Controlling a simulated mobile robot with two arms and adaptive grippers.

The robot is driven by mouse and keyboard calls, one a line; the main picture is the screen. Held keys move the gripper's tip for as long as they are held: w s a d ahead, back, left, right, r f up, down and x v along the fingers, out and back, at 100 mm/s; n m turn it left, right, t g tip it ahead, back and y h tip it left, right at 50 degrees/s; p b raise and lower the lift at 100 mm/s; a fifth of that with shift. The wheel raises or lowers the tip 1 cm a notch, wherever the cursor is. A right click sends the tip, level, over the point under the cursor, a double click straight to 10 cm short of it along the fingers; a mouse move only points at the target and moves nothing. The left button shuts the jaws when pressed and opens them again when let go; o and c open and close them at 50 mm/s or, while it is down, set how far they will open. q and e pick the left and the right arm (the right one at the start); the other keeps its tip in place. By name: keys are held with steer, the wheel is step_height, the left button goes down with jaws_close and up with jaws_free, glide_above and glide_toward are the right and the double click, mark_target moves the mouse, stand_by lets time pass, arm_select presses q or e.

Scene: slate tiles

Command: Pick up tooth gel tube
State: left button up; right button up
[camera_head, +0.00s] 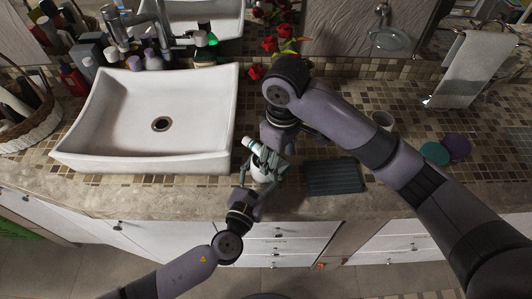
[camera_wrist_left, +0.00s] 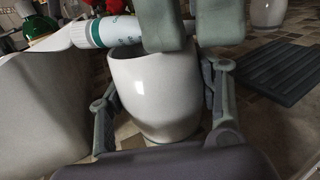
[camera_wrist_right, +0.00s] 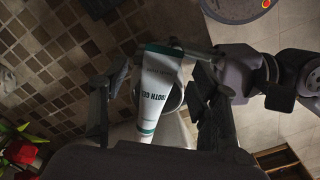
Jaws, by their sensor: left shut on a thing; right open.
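The tooth gel tube (camera_head: 256,149) is white with teal bands and print. It lies roughly level above a white cup (camera_wrist_left: 155,95) on the counter by the sink. My left gripper (camera_wrist_left: 195,25) is shut on the tube's flat end, its fingers hiding that end; the capped end sticks out to the left in the left wrist view (camera_wrist_left: 108,31). My right gripper (camera_wrist_right: 155,92) is open above the tube, a finger on each side of it. The printed face of the tube (camera_wrist_right: 155,95) shows in the right wrist view. Contact with the cup cannot be told.
A white basin (camera_head: 160,130) stands left of the grippers. A dark ribbed mat (camera_head: 333,177) lies to the right. Red roses (camera_head: 270,45) are behind my right arm. A small cup (camera_head: 382,120) and round teal and purple items (camera_head: 445,150) stand further right.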

steer(key=shift+f, duration=0.25)
stand_by(0.4)
steer(key=shift+d+f, duration=0.1)
steer(key=shift+d, duration=0.05)
jaws_close()
stand_by(0.5)
